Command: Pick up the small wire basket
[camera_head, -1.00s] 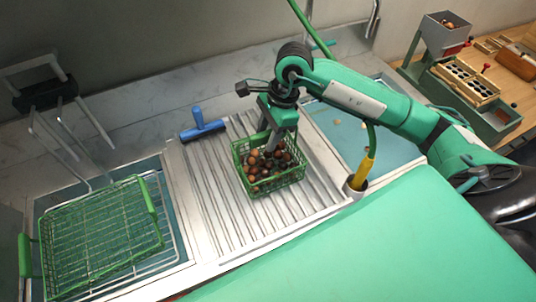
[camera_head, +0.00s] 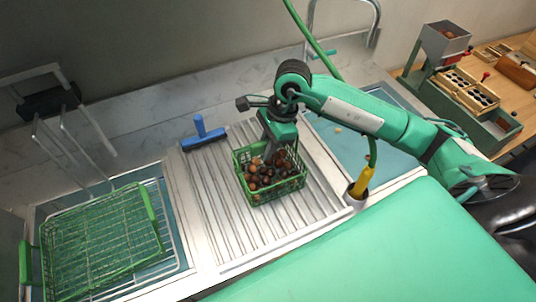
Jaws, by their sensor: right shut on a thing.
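The small wire basket (camera_head: 278,193) is green and holds several brown chestnuts (camera_head: 262,175). It is over the ribbed metal drainboard (camera_head: 215,215), upright or nearly so. My right gripper (camera_head: 272,150) comes down from above at the basket's back edge and is shut on its rim. The fingertips are partly hidden by the basket wall and the chestnuts. I cannot tell whether the basket's bottom touches the drainboard. My left gripper is not in view.
A larger green wire basket (camera_head: 100,240) lies over the left sink on a wire rack. A feeder machine (camera_head: 445,45) stands on the wooden table.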

